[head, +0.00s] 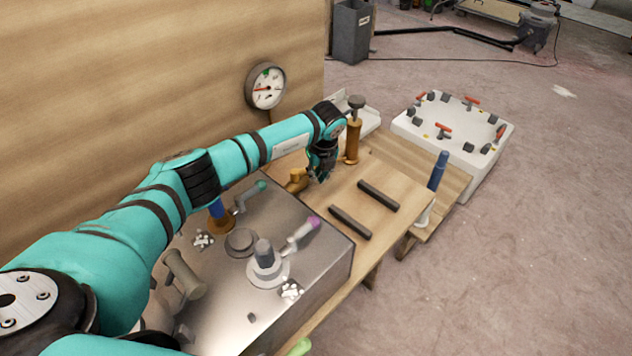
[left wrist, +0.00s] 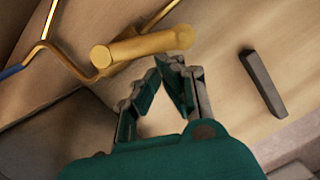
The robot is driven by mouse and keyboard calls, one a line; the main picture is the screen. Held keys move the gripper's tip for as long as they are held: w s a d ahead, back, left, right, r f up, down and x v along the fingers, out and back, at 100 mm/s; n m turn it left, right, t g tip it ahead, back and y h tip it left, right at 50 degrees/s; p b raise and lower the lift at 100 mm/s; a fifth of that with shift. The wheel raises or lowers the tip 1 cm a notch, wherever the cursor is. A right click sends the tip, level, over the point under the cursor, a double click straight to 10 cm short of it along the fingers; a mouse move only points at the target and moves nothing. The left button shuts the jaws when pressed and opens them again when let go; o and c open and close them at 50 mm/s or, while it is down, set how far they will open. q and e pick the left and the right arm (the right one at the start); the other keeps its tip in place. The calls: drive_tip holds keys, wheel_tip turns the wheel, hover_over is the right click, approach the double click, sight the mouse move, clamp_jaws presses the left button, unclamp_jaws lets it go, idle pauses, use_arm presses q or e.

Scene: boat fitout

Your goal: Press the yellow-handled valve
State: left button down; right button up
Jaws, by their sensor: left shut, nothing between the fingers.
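A yellow, brass-coloured valve piece (head: 296,181) sits low on the wooden bench top, just left of my left gripper (head: 321,174). In the left wrist view a golden cylindrical handle (left wrist: 143,48) lies across the upper part of the picture, with a bent golden rod behind it. It looks like the same valve. My left gripper (left wrist: 170,72) has its fingertips together, with nothing between them. The tips are just below the handle in that view; I cannot tell whether they touch it. My right gripper is not in view.
Two dark bars (head: 378,195) lie on the bench right of the gripper. An upright orange-brown cylinder (head: 352,139) stands behind. A metal box (head: 325,262) with levers is in front. A round gauge (head: 265,86) is by the wooden wall. A white panel (head: 410,125) stands at right.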

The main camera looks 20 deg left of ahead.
use_arm(q)
drive_tip(key=n+b, duration=0.1)
drive_tip(key=w+n, duration=0.1)
drive_tip(key=w+n+b, duration=0.1)
drive_tip(key=shift+a+f+g+b, duration=0.2)
drive_tip(key=shift+a+g+b, duration=0.05)
drive_tip(key=shift+g+b, duration=0.1)
drive_tip(key=shift+w+a+r+n+b, duration=0.1)
drive_tip(key=shift+w+a+n+b, duration=0.15)
drive_tip(key=shift+n+b, duration=0.25)
drive_tip(key=shift+w+a+r+n+b, duration=0.1)
drive_tip(key=shift+w+n+b, duration=0.1)
drive_tip(key=shift+n+b, duration=0.3)
drive_tip(key=shift+r, duration=0.1)
